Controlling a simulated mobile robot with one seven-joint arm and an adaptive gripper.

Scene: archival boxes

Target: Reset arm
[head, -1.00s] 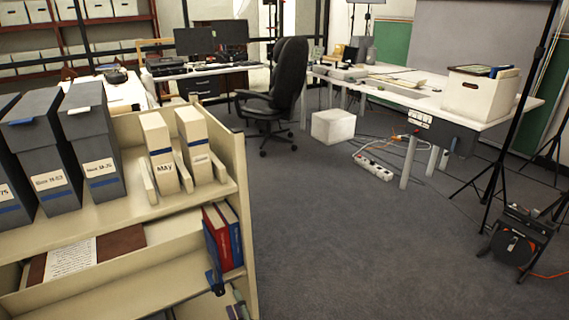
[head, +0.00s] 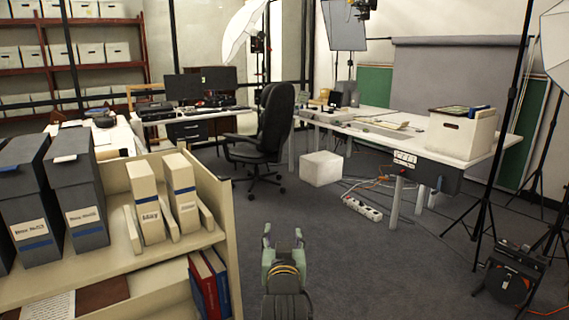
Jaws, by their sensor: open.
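My gripper (head: 283,240) shows at the bottom centre of the head view, over the grey carpet and just right of the book cart. Its two fingers are apart and nothing is between them. On the cart (head: 222,195), two cream boxes (head: 147,200) stand upright on the top shelf, the left one labelled. Grey archival boxes (head: 75,190) with white labels and blue bands stand to their left.
A black office chair (head: 270,135) and a white cube (head: 321,168) stand on the floor beyond. A white table (head: 375,135) holds papers and a cream file box (head: 462,135). A power strip (head: 363,209), cables, light stands and a cable reel (head: 508,284) are at right. Carpet in the middle is clear.

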